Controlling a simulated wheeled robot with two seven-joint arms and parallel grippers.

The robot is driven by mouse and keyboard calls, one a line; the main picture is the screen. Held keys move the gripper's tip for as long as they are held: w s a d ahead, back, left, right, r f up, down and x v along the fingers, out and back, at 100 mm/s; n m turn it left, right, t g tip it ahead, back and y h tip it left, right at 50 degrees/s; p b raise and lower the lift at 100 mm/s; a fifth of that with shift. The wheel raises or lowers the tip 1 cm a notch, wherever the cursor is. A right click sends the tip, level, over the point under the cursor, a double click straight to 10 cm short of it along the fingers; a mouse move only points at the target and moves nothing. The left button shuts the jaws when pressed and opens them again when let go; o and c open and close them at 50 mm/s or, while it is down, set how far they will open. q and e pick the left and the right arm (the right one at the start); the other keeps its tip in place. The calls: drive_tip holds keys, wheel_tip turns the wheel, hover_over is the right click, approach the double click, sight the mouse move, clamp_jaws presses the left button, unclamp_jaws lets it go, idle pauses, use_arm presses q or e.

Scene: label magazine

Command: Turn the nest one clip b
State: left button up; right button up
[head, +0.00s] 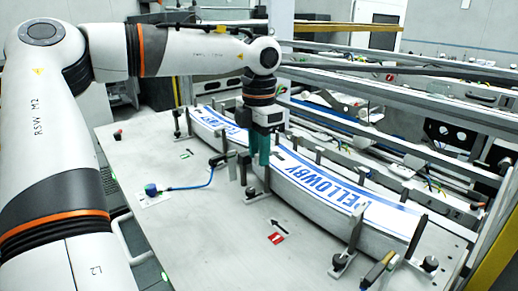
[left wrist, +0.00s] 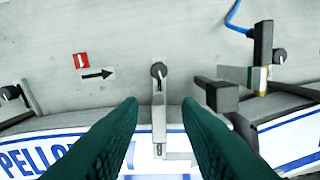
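My left gripper (head: 261,160) points down over the curved label holder and is open, with dark green fingers. In the left wrist view the gripper (left wrist: 159,110) has one finger on each side of a grey metal clip (left wrist: 159,115), with gaps on both sides. The clip has a black knob (left wrist: 159,70) on the plate side and reaches across the holder's edge over the label. A mark like 8 or B is on its end. The white and blue PELLOWBY label (head: 345,190) lies in the holder. In the head view the gripper partly hides this clip. My right gripper is not in view.
A red tag marked 1 (left wrist: 81,60) and a black arrow (left wrist: 98,75) are on the plate. Another clip (head: 342,262) stands at the right. A sensor block (head: 222,158) with a blue cable (head: 192,187) stands left of my gripper. The front plate (head: 190,235) is mostly clear.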

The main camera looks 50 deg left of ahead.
use_arm(q)
drive_tip(key=shift+r, duration=0.1)
wheel_tip(320, 180, up, 12)
drive_tip(key=b, duration=0.2)
idle(0.8)
